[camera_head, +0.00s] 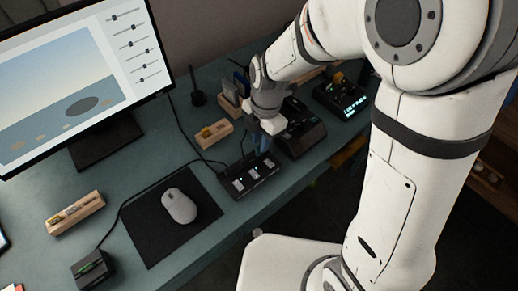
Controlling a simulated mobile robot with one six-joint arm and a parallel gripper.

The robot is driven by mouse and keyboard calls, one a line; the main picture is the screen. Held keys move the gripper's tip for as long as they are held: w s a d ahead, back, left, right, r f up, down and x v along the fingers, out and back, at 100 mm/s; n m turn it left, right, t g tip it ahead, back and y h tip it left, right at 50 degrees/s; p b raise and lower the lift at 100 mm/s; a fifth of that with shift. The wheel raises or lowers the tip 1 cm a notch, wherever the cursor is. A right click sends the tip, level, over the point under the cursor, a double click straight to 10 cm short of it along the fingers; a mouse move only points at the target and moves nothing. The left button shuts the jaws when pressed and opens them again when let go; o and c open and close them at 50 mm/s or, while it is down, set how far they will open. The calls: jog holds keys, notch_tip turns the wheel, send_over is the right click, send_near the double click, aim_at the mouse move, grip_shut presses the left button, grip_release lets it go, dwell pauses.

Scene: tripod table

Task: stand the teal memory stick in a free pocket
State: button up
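My gripper (262,148) points down over the far edge of a black box with small lit panels (250,178). Its fingers are small and dark at this distance, and I cannot tell whether they are open or shut. A bluish shade shows at the fingers, but I cannot tell whether it is the teal memory stick. I do not make out the stick for certain elsewhere. A wooden holder (75,213) with small sticks lies at the left. Another wooden holder (213,133) with a yellow item stands left of the gripper. Which pockets are free is too small to tell.
A mouse (180,206) rests on a black mat (158,222). A monitor (80,75) fills the upper left. A dark box with a green strip (93,268) sits at the front left. Black devices (300,135) (341,97) stand right of the gripper. Cables cross the desk.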

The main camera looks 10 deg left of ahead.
aim_at(259, 146)
jog(key=f, duration=0.3)
jog(key=shift+s+a+f, duration=0.1)
jog(key=shift+a+f, duration=0.1)
jog(key=shift+f, duration=0.1)
grip_shut()
